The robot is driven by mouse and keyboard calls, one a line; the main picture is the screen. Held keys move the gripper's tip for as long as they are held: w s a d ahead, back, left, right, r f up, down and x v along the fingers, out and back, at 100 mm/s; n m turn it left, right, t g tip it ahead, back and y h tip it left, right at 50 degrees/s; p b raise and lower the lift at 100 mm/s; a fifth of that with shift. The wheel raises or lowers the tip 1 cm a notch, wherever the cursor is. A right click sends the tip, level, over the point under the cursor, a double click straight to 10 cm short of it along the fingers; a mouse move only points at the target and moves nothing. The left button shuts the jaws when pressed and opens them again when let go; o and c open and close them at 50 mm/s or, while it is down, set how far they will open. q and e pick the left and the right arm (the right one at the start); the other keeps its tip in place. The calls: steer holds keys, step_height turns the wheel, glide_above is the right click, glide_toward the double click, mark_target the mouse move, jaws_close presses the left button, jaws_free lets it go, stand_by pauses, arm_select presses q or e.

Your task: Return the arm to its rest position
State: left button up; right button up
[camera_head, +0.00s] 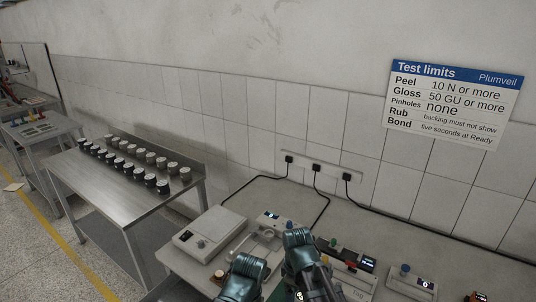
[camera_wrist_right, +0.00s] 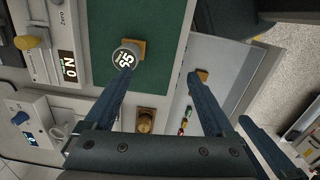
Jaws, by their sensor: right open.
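My right gripper (camera_wrist_right: 160,74) is open in the right wrist view, its two dark blue fingers spread with nothing between them. One fingertip overlaps the edge of a round grey-capped piece (camera_wrist_right: 126,56) on a wooden block; I cannot tell whether they touch. In the head view my right wrist (camera_head: 300,250) is low at the centre, over the bench. My left wrist (camera_head: 245,276) is beside it, to the left, and its fingers are hidden. Another dark blue finger-like part shows at the right of the wrist view.
The bench (camera_head: 262,196) carries a pale scale-like device (camera_head: 208,232), a blue-knobbed device (camera_head: 410,282) and a green mat (camera_wrist_right: 165,20). A gauge display (camera_wrist_right: 68,68) reads 0 N. A brass piece (camera_wrist_right: 145,120) stands nearby. A steel table (camera_head: 115,205) with several jars is at left.

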arm_select(q)
step_height(320, 180, down, 3)
steer(key=shift+b, duration=1.15)
arm_select(e)
steer(key=s+a+f+m, duration=0.2)
steer(key=s+f+m, duration=0.1)
steer(key=s+m, duration=0.5)
steer(key=shift+s+a+h, duration=0.25)
steer(key=shift+a+h, duration=0.1)
steer(key=shift+h, duration=0.05)
